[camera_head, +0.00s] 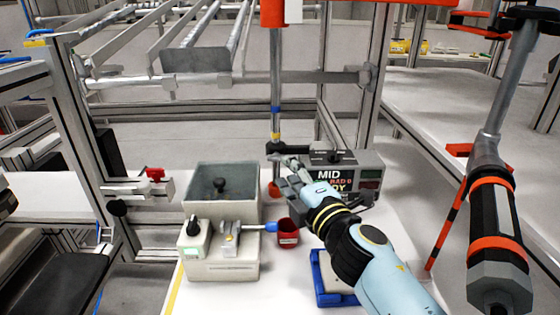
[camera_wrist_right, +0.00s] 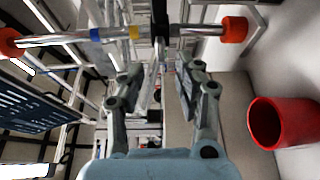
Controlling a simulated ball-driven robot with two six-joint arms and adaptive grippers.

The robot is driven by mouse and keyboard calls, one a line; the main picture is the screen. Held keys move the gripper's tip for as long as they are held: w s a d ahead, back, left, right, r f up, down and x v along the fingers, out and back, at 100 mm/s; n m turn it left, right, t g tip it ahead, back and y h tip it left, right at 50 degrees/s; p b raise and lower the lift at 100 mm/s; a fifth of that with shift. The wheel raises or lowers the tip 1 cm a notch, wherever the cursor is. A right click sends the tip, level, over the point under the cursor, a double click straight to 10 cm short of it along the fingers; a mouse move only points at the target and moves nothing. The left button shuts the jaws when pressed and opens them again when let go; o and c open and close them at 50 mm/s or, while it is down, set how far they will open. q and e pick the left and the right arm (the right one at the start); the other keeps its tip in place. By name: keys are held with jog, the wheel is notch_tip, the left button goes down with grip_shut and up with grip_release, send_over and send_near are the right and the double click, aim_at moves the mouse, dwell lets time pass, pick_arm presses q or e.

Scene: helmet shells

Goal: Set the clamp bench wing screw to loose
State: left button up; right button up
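I cannot tell for certain which part is the clamp bench wing screw. A small red knob (camera_head: 155,175) sits on a grey bracket at the left, and its setting is too small to read. A beige block with a metal clamp piece (camera_head: 231,236) stands at the front centre. My right gripper (camera_head: 284,166) is by the lower end of a metal pole (camera_head: 276,90) with blue and yellow bands. In the right wrist view its fingers (camera_wrist_right: 158,82) are apart with nothing held between them. The banded pole (camera_wrist_right: 200,30) crosses beyond the fingertips there. My left gripper is not in view.
A grey bin (camera_head: 222,175) stands behind a white box with a black knob (camera_head: 194,226). A labelled grey device (camera_head: 368,170) is behind my right arm. A black-and-orange tool (camera_head: 497,220) stands at right.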

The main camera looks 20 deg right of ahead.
aim_at(277, 160)
jog(key=w, duration=0.4)
jog(key=shift+w+a, duration=0.15)
jog(key=shift+a, duration=0.05)
jog(key=shift+w+b, duration=0.3)
jog(key=shift+w, duration=0.15)
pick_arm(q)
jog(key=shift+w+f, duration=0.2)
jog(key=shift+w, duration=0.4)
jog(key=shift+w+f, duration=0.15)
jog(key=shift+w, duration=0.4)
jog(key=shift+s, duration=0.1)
pick_arm(e)
jog(key=shift+c, duration=0.2)
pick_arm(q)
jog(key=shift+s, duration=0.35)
pick_arm(e)
grip_shut()
